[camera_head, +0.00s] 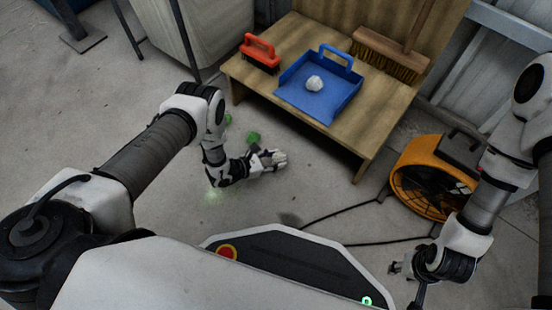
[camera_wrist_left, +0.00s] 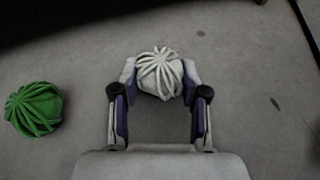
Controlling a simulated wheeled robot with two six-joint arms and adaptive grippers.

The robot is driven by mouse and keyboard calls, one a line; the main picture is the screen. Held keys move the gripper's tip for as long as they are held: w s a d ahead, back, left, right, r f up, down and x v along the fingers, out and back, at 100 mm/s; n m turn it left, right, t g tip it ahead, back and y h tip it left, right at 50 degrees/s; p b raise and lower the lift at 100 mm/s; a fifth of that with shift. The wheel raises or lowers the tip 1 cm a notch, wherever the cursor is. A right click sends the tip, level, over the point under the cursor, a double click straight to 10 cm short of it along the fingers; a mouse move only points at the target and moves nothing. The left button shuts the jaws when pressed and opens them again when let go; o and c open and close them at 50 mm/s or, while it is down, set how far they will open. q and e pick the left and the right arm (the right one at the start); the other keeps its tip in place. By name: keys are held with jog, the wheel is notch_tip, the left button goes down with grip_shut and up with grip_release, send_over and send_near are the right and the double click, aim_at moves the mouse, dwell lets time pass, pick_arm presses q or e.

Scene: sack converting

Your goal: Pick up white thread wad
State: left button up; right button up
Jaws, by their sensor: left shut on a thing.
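A white thread wad (camera_wrist_left: 160,72) sits between the fingertips of my left gripper (camera_wrist_left: 160,80) in the left wrist view, with a finger touching it on each side. In the head view my left gripper (camera_head: 277,160) is low over the concrete floor in front of the wooden bench. I cannot tell whether the wad touches the floor. Another white wad (camera_head: 314,83) lies in the blue dustpan (camera_head: 330,105) on the bench. My right gripper (camera_head: 398,267) is at the lower right, small and partly hidden by its wrist; its jaws are unclear.
A green wad (camera_head: 254,136) lies on the floor near my left gripper; one also shows in the left wrist view (camera_wrist_left: 33,109). The bench (camera_head: 290,112) holds a red brush (camera_head: 260,55) and a broom (camera_head: 392,55). An orange fan (camera_head: 425,170) and cables are at right.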

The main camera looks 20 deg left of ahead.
aim_at(276, 160)
pick_arm(q)
jog(key=r+p, duration=0.1)
jog(key=s+r+p, duration=0.1)
jog(key=r, duration=0.1)
jog(key=shift+d+r+p, duration=0.2)
jog(key=shift+p, duration=0.2)
jog(key=s+d+p, duration=0.1)
jog(key=s+p, duration=0.1)
jog(key=s, duration=0.2)
jog(key=s+d+p, duration=0.2)
jog(key=s, duration=0.3)
jog(key=s+d+r+p, duration=0.1)
jog(key=s+d+p, duration=0.1)
jog(key=s, duration=0.2)
jog(key=shift+s+d, duration=0.15)
jog(key=shift+s, duration=0.05)
jog(key=shift+s+d, duration=0.1)
jog(key=shift+s, duration=0.15)
jog(key=shift+f, duration=0.1)
